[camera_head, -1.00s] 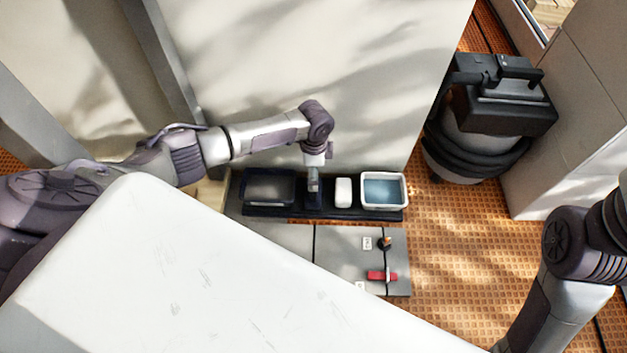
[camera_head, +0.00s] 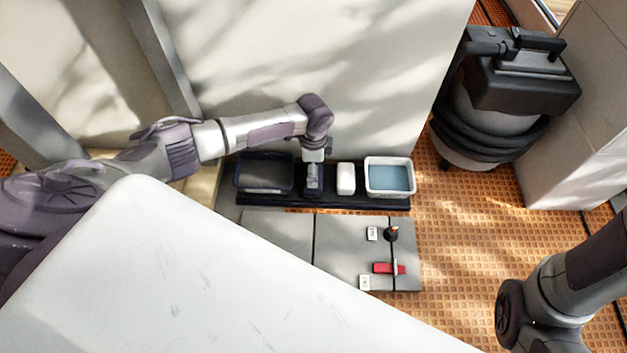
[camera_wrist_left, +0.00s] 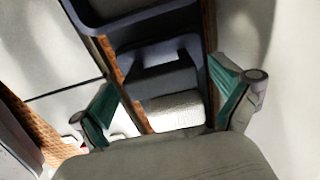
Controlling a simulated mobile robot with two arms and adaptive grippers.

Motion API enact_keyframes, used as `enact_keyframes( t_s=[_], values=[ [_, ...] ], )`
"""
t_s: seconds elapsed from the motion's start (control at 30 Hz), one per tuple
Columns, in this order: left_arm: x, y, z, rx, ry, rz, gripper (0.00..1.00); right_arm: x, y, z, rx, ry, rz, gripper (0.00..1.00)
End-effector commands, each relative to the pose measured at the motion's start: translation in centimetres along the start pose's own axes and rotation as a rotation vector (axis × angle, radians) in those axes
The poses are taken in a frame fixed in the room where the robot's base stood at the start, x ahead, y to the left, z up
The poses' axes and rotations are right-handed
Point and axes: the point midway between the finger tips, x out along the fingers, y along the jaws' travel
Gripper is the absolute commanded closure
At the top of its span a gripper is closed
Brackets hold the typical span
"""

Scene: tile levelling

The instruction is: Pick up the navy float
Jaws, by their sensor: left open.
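The navy float (camera_wrist_left: 160,68) is a dark blue flat piece with a raised handle, seen in the left wrist view. It lies on the black shelf between the dark tray and the white block. In the head view my left gripper (camera_head: 314,180) is above it and hides most of it. In the left wrist view my left gripper (camera_wrist_left: 166,84) is open, with its green-padded fingers wide apart to either side of the float's line. Nothing is between the pads that I can see held. My right arm shows at the lower right of the head view, but its gripper is out of frame.
The dark tray (camera_head: 264,188) is left of the float; the white block (camera_head: 346,179) and the white basin of water (camera_head: 411,180) are right. Grey tiles (camera_head: 342,262) with a red piece (camera_head: 383,268) lie in front. A wall stands close behind; a vacuum (camera_head: 505,100) stands right.

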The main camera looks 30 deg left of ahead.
Motion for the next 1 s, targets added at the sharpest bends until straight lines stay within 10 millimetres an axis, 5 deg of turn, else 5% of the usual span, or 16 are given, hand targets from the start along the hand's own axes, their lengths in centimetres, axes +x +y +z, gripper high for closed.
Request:
enact_keyframes(
  t_s=[0.3, 0.73, 1.0],
  values=[
    [0.14, -0.01, 0.00, 0.000, 0.000, 0.000, 0.02, 0.18, -0.08, -0.27, -0.001, 0.008, -0.003, 0.60],
    [0.18, 0.02, 0.00, 0.000, 0.000, 0.001, 0.72, 0.17, -0.09, -0.30, -0.001, 0.009, -0.003, 0.60],
    [0.04, 0.01, -0.04, 0.000, 0.001, 0.000, 0.72, 0.30, -0.07, -0.27, -0.001, 0.010, -0.003, 0.60]
  ],
)
